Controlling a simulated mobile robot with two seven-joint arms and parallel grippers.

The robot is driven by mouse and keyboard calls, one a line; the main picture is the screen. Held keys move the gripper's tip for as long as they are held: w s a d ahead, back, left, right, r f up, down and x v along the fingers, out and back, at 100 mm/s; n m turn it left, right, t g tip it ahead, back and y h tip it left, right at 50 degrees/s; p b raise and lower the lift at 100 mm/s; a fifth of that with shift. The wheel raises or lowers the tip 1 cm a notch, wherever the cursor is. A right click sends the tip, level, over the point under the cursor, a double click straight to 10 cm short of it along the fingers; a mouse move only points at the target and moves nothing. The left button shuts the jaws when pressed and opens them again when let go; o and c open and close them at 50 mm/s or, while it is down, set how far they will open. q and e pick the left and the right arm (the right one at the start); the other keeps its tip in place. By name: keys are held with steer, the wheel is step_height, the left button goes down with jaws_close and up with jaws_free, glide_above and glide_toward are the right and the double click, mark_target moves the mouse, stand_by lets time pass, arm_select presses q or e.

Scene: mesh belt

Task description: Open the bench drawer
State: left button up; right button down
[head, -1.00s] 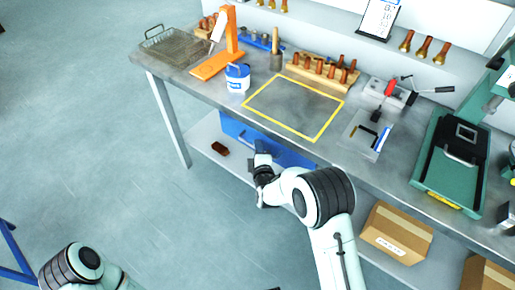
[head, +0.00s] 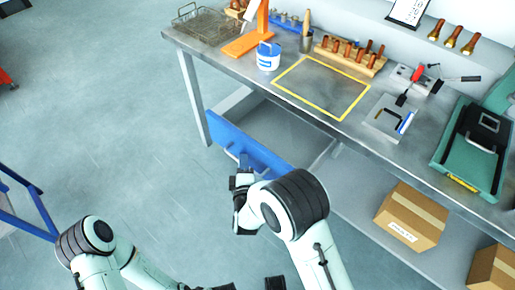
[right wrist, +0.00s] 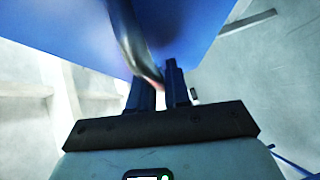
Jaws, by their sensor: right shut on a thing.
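The bench drawer has a blue front (head: 222,132) and is pulled out from under the bench top, so its grey inside (head: 285,122) shows in the head view. My right gripper (head: 243,172) is at the drawer front, shut on the metal drawer handle (head: 243,159). In the right wrist view the handle (right wrist: 134,42) curves down from the blue front (right wrist: 65,28) to between the dark fingers (right wrist: 158,90). My left arm is at the lower left of the head view. Dark parts at the bottom edge may be its gripper, cut off by the frame.
The bench top (head: 230,60) holds a wire basket (head: 205,22), a blue-and-white tub (head: 268,56), a yellow-outlined area (head: 322,88) and several tools. A cardboard box (head: 411,216) sits on the lower shelf. The floor left of the drawer is clear.

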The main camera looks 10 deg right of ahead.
steer(key=s+a, duration=0.4)
steer(key=a, duration=0.1)
steer(key=shift+s+a, duration=0.15)
steer(key=shift+a, duration=0.15)
steer(key=c, duration=1.2)
jaws_free()
steer(key=shift+s, duration=0.1)
steer(key=s+a+r, duration=0.1)
steer(key=s+r, duration=0.1)
steer(key=s, duration=1.1)
steer(key=shift+a+p, duration=0.2)
steer(key=shift+p, duration=0.15)
